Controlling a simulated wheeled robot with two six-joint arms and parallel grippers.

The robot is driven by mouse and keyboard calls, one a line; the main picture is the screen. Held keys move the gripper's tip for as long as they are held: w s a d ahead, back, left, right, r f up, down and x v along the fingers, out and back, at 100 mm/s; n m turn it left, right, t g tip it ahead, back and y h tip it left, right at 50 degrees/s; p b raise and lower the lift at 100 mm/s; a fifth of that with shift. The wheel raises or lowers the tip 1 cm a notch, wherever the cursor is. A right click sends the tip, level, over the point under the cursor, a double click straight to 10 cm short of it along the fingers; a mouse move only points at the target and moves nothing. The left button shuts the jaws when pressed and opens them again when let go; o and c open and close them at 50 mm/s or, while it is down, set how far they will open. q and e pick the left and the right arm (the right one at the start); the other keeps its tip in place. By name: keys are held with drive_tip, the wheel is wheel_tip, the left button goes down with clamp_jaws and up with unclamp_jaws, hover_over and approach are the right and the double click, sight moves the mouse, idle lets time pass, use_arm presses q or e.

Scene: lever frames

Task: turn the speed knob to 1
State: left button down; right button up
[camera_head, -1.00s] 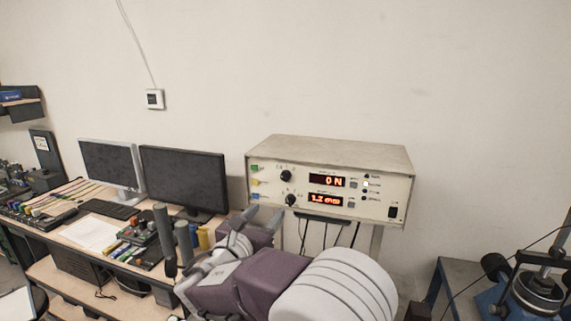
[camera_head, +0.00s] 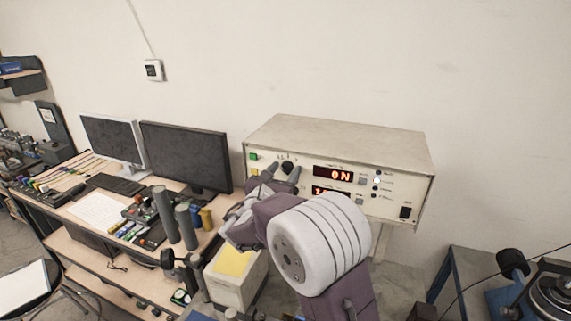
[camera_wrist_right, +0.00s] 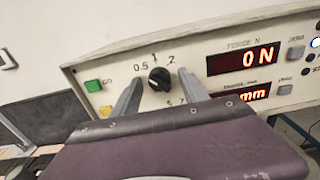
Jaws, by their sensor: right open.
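The control box (camera_head: 340,139) stands against the wall with its front panel facing me. A black round knob (camera_wrist_right: 159,79) with a printed scale of 0.5, 1, 2 and more is on its panel. A pale mark shows on the knob's upper left, but its exact setting is hard to read. It also shows in the head view (camera_head: 287,166). My right gripper (camera_wrist_right: 160,73) is open, with one finger on each side of the knob; contact is not visible. In the head view my right gripper (camera_head: 284,169) partly covers the panel's left side. My left gripper is out of view.
Red displays (camera_wrist_right: 243,59) and a green button (camera_wrist_right: 93,86) flank the knob. Left of the box are a monitor (camera_head: 185,155) and a workbench with a keyboard (camera_head: 116,187) and grey cylinders (camera_head: 163,213). Blue equipment stands at lower right.

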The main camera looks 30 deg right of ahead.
drive_tip(key=shift+s+a+r, duration=0.4)
drive_tip(key=shift+s+a, duration=0.05)
drive_tip(key=shift+a, duration=0.05)
drive_tip(key=shift+w+d+f, duration=0.15)
drive_tip(key=shift+w+d, duration=0.1)
drive_tip(key=shift+d, duration=0.05)
clamp_jaws()
drive_tip(key=shift+f+b, duration=0.15)
drive_tip(key=shift+b, duration=0.3)
drive_tip(key=m+b, duration=0.7)
drive_tip(key=b, duration=0.5)
drive_tip(key=shift+f+b, duration=0.2)
drive_tip(key=shift+b, duration=0.15)
use_arm(q)
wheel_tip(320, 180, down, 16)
drive_tip(key=b, duration=0.2)
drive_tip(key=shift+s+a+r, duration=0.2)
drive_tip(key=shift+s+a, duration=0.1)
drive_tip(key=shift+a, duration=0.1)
use_arm(e)
drive_tip(key=shift+s+r+m, duration=0.1)
drive_tip(key=shift+r+m, duration=0.1)
drive_tip(key=shift+m, duration=0.8)
unclamp_jaws()
drive_tip(key=shift+r, duration=0.1)
